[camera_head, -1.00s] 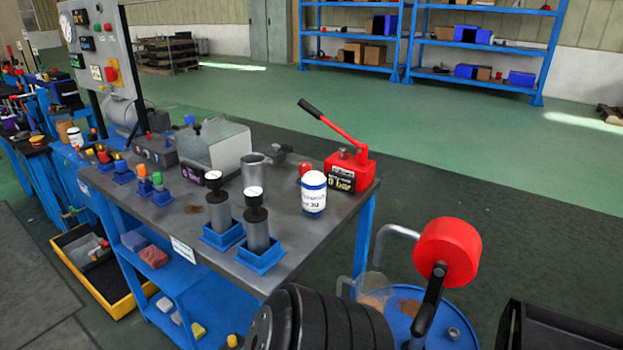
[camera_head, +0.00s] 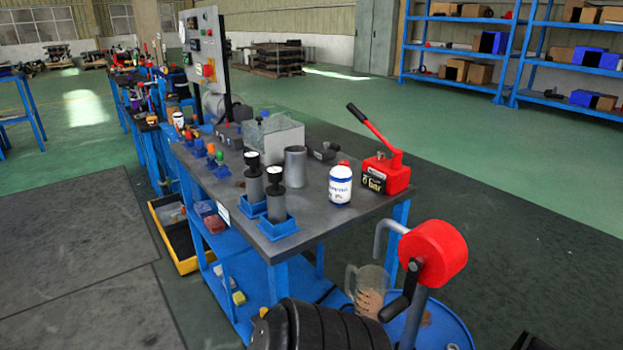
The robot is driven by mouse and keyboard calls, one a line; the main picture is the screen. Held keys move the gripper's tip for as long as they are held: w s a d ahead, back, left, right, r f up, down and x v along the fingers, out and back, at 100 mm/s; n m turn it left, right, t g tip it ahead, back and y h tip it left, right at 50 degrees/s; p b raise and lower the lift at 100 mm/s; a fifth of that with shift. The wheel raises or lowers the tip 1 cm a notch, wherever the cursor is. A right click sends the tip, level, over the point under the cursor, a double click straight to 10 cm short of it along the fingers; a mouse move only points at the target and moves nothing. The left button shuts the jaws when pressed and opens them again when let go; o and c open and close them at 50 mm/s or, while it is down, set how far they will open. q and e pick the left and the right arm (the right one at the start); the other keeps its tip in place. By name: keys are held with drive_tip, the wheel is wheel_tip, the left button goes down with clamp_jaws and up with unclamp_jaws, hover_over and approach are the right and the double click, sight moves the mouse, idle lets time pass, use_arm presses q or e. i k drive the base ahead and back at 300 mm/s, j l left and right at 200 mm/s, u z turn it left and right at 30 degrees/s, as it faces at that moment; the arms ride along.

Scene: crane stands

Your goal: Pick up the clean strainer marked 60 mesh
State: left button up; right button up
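I cannot make out a strainer marked 60 mesh anywhere in the head view. No marking of that kind is readable. Neither of my grippers can be recognised in the head view. On the metal-topped blue bench (camera_head: 330,212) are an open grey metal cylinder (camera_head: 295,167) and a white jar with a blue band (camera_head: 340,185). Two grey cylinders with black and white tops stand upright in blue holders (camera_head: 278,229) at the bench's near edge. Smaller pieces with orange and green tops (camera_head: 215,158) sit in blue holders farther left.
A red hand pump (camera_head: 385,172) stands at the bench's right end. A red crank wheel (camera_head: 435,252) rises in front, near a blue drum (camera_head: 455,330) and clear jug (camera_head: 368,287). A yellow-edged tray (camera_head: 190,262) lies on the floor.

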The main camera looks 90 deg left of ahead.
sight(253, 177)
drive_tip(key=u, duration=3.1)
